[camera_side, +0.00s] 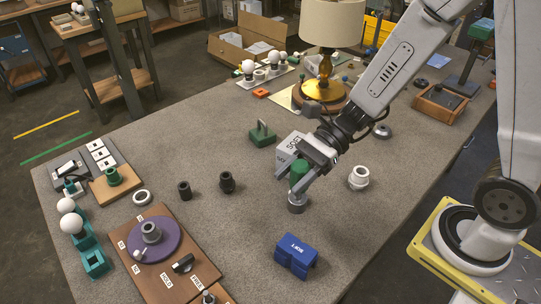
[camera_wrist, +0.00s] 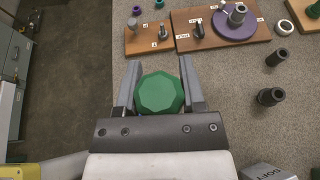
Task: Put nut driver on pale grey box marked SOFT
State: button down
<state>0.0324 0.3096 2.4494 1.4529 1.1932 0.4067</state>
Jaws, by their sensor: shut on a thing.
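The nut driver (camera_side: 299,168) has a green faceted handle. My gripper (camera_side: 298,181) is shut on it, with one finger on each side, and holds it upright. In the wrist view the green handle (camera_wrist: 159,94) fills the space between the fingers of my gripper (camera_wrist: 158,75). A short grey cylinder (camera_side: 297,204) shows directly below the handle; I cannot tell whether it belongs to the driver or stands under it. The pale grey box marked SOFT (camera_side: 289,147) is just behind my gripper, partly hidden by it. Its corner shows at the lower right of the wrist view (camera_wrist: 270,173).
A blue lettered block (camera_side: 297,256) is in front of my gripper. A white ring-shaped part (camera_side: 358,178) stands to the right and a green weight-like block (camera_side: 262,135) behind left. Two dark cylinders (camera_side: 227,182) and a brown board with a purple disc (camera_side: 165,251) are left.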

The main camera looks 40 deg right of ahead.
jog(key=w+d+r+m+t+h, duration=0.3)
jog(key=d+r+m+t, duration=0.15)
jog(key=d, duration=0.45)
jog(key=w+d+r+m+t+h, duration=0.2)
jog(key=d+r+m+t+h, duration=0.15)
jog(key=d+m+t, duration=0.45)
jog(key=w+d+f+n+g, duration=0.1)
jog(key=w+d+f+g, duration=0.1)
jog(key=w+f, duration=0.6)
jog(key=shift+w+d+f+n, duration=0.25)
jog(key=shift+w+f+n, duration=0.1)
jog(key=shift+w, duration=2.6)
jog(key=shift+f, duration=0.1)
jog(key=shift+w+f, duration=0.15)
jog(key=shift+f, duration=0.75)
jog(key=shift+w+f, duration=0.1)
jog(key=shift+f, duration=0.75)
jog(key=shift+f, duration=0.15)
